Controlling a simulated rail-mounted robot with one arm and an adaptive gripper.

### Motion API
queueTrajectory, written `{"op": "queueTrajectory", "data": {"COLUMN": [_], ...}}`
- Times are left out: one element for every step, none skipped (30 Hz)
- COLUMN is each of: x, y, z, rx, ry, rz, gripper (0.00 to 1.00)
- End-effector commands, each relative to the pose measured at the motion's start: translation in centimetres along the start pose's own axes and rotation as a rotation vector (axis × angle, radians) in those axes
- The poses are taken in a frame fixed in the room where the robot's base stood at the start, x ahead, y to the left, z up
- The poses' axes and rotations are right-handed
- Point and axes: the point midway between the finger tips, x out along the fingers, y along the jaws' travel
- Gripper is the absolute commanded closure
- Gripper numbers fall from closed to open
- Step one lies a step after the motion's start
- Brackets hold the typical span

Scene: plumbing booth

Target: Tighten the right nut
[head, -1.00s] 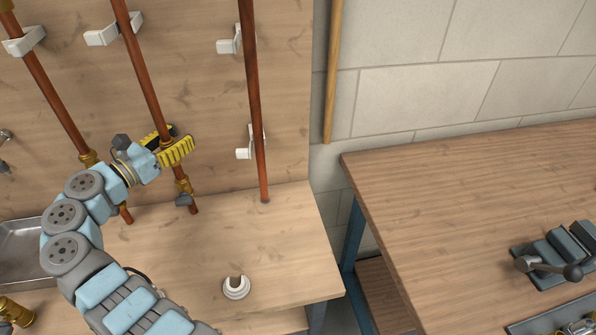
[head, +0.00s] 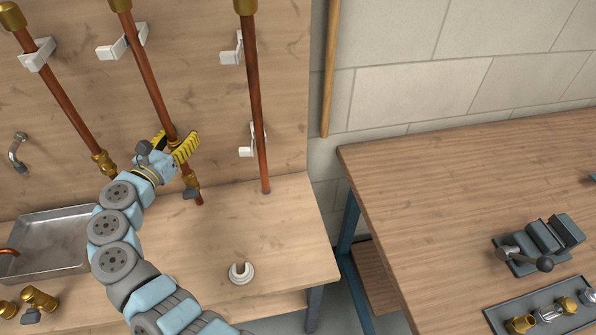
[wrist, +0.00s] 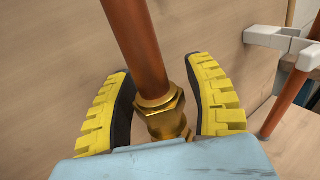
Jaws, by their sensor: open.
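The right brass nut (wrist: 160,108) sits around the middle copper pipe (wrist: 137,45), above a brass fitting. My gripper (wrist: 162,100) is open, with one yellow-toothed finger on each side of the nut. A gap shows between the nut and each finger pad. In the head view my gripper (head: 173,147) is at the lower part of the middle pipe and hides the nut. The brass valve (head: 190,181) on that pipe shows just below the fingers. The left pipe has its own brass fitting (head: 103,163).
A right-hand copper pipe (head: 256,110) runs in white clips nearby. A metal sink (head: 60,215) is at the left, a white ring fitting (head: 241,273) on the bench. The right table (head: 440,170) carries a vise (head: 540,245) and a parts tray (head: 497,322).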

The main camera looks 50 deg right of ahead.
Motion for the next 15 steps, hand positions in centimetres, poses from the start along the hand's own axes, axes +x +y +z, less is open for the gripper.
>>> {"op": "queueTrajectory", "data": {"x": [0.00,0.01,0.05,0.06,0.08,0.10,0.07,0.01,0.00,0.04,0.05,0.06,0.07,0.09,0.05], "y": [-0.03,0.01,0.01,0.01,-0.01,-0.02,0.05,0.13,0.16,0.12,0.12,0.15,0.19,0.22,0.24], "z": [0.16,0.18,0.23,0.25,0.28,0.26,0.20,0.18,0.19,0.21,0.24,0.28,0.28,0.29,0.26], "rx": [0.001,0.001,0.001,0.001,0.001,0.001,0.001,0.001,0.001,0.002,0.002,0.001,0.002,0.002,0.002], "ry": [0.005,0.004,0.003,0.003,0.003,0.003,0.004,0.004,0.004,0.004,0.004,0.002,0.002,0.002,0.002], "rz": [0.014,0.023,0.033,0.040,0.047,0.057,0.067,0.077,0.088,0.095,0.102,0.112,0.122,0.131,0.141], "gripper": [0.47,0.47,0.47,0.47,0.47,0.47,0.47,0.47,0.47,0.47,0.47,0.47,0.47,0.47,0.47]}}
